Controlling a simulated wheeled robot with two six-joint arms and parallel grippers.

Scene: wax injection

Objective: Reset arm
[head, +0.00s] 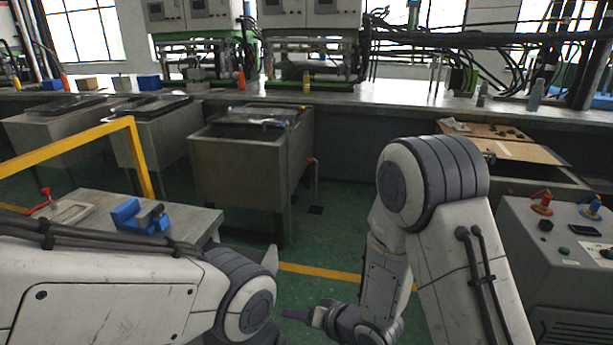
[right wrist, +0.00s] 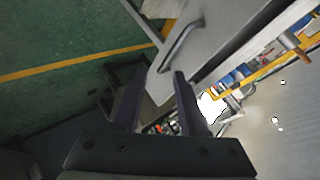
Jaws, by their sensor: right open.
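My right arm comes in from the lower right of the head view, bent at a large grey joint. Its forearm hangs down to my right gripper (head: 312,315), low in the middle of the picture above the green floor. In the right wrist view my right gripper (right wrist: 162,78) has its two dark fingers apart, with nothing held between them. My left arm reaches in from the left of the head view and ends in view at a grey joint near the bottom. My left gripper cannot be made out.
A metal table (head: 185,222) with a blue clamp (head: 140,217) stands at left, beside a yellow rail (head: 140,160). A steel tank (head: 240,170) stands mid-left. A grey control box (head: 550,250) is close to my right arm. Green floor (head: 335,245) lies open between.

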